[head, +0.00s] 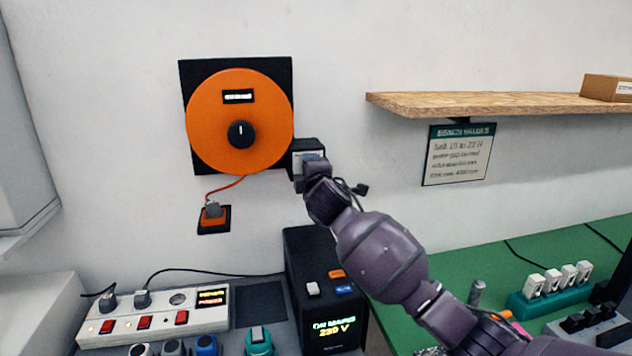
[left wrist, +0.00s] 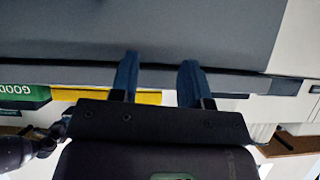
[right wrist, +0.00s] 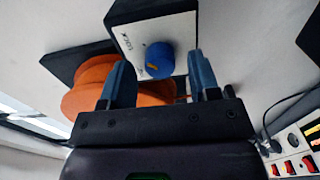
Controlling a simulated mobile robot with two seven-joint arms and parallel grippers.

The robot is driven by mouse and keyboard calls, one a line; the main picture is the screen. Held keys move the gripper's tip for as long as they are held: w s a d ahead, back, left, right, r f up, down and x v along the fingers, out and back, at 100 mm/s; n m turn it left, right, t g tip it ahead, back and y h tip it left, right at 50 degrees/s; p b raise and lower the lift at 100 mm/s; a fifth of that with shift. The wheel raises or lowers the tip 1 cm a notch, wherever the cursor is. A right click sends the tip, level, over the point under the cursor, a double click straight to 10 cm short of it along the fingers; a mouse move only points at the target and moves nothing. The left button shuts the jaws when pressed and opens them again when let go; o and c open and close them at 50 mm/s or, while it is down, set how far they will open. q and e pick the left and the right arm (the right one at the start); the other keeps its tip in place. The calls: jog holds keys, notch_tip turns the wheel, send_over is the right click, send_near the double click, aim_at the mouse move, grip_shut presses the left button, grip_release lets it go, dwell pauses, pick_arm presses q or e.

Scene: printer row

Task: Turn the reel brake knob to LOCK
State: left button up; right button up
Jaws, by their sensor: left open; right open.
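A round blue knob (right wrist: 159,60) with a small yellow mark sits on the pale face of a dark box (right wrist: 122,14) in the right wrist view. In the head view the box (head: 307,145) is on the wall right of the orange reel (head: 210,110), and my right gripper (head: 305,172) covers the knob. My left gripper (left wrist: 158,70) is open and empty, away from the reel.
The reel has a black centre hub (head: 241,134) and a cord to a wall socket (head: 213,220). A wooden shelf (head: 480,103) juts out at right. Below are a power strip (head: 150,325), a black mains unit (head: 305,255) and a green mat (head: 450,260).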

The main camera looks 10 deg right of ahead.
jog(key=s+b, duration=0.1)
jog(key=s, duration=0.9)
jog(key=shift+s+f, duration=0.1)
jog(key=shift+s, duration=0.05)
